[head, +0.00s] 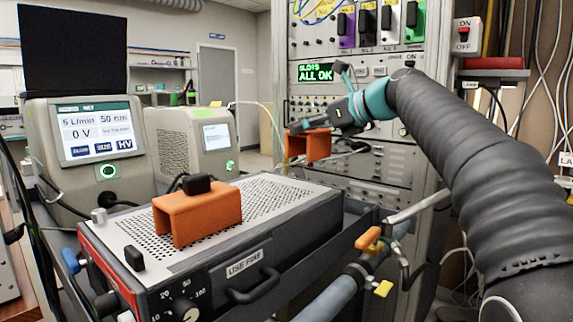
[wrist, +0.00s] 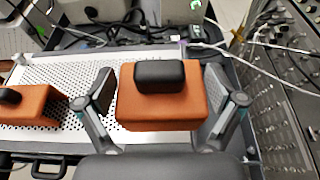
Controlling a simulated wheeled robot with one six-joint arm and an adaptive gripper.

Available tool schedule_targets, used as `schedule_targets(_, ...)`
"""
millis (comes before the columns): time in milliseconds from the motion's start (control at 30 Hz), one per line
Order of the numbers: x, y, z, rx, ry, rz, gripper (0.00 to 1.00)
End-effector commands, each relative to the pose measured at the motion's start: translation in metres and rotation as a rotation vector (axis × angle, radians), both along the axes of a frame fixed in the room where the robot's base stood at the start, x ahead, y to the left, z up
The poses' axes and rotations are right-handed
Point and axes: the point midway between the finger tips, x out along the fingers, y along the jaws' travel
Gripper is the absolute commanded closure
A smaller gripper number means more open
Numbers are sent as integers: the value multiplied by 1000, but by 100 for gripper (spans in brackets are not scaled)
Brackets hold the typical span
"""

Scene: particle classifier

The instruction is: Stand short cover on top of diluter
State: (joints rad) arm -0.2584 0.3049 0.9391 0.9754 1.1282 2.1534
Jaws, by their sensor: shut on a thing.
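My gripper (head: 322,122) is shut on an orange cover (head: 310,147) with a black knob. In the wrist view the held cover (wrist: 160,112) sits level between my two fingers. It hangs in the air near the rack, above the far right end of a perforated-top instrument (head: 285,190), which I take to be the diluter; no name shows on it. A second orange cover (head: 197,216) with a black knob stands on the near left part of that top; it also shows at the left of the wrist view (wrist: 30,104). I cannot tell for sure which cover is the short one.
A screen unit (head: 95,150) and a smaller beige unit (head: 190,142) stand behind the instrument. The equipment rack (head: 375,165) rises at its far right. Cables (wrist: 95,38) run past the far edge. The perforated top is clear right of the standing cover.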

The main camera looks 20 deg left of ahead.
Motion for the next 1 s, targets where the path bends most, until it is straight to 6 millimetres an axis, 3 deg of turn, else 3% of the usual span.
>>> schedule_targets(200, -28, 26, -23, 0, 1, 1, 45)
schedule_targets(400, -41, 39, -36, 0, 0, -2, 45)
schedule_targets(567, -41, 41, -44, 0, 0, -4, 45)
schedule_targets(800, -42, 40, -74, 0, 1, -6, 45)
schedule_targets(1000, -42, 41, -76, 2, -1, -5, 45)
